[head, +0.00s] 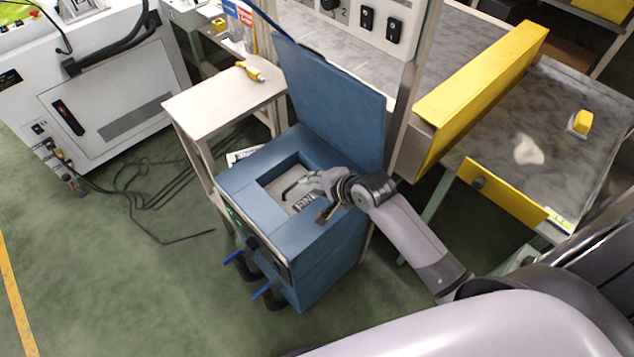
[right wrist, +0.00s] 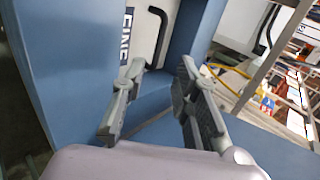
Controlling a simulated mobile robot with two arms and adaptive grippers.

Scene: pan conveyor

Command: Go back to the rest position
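My right gripper (head: 316,197) is over the open top of a blue box-shaped machine (head: 330,262). In the right wrist view my right gripper (right wrist: 160,80) has its two fingers apart with nothing between them. Beyond the fingertips is a pale panel (right wrist: 145,25) with dark lettering and a black handle (right wrist: 159,38), inside the machine's recess. The machine's blue lid (head: 335,105) stands raised behind the recess. My left gripper is not in view.
A small beige table (head: 215,100) with a yellow object (head: 250,70) stands left of the machine. A grey worktable (head: 590,120) with a yellow guard (head: 485,90) is at right. Black cables (head: 150,190) lie on the green floor, which is mostly clear at front left.

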